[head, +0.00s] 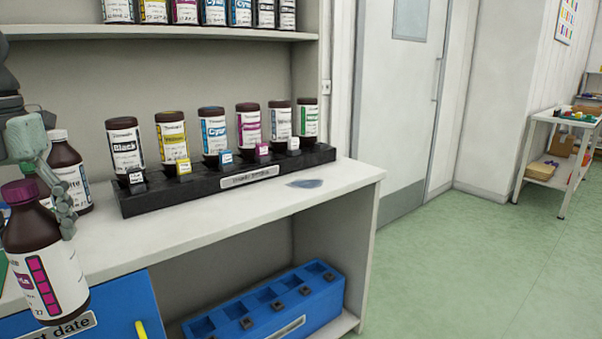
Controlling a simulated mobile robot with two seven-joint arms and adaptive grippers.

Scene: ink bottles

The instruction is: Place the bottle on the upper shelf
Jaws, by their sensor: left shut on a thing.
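A dark brown bottle with a magenta cap and a white label with magenta squares (48,268) is at the lower left. My left gripper (48,195) is shut on it, with grey fingers around its upper part. The bottle is upright, in front of the counter's edge. The upper shelf (200,34) runs along the top left, with a row of dark ink bottles (186,12) on it, their tops cut off by the frame. My right gripper is not in view.
A black rack (226,188) with several labelled bottles stands on the white counter (335,193). Another brown bottle (70,172) stands behind my left gripper. A blue divided crate (270,305) sits below. The counter's right end holds only a bluish patch.

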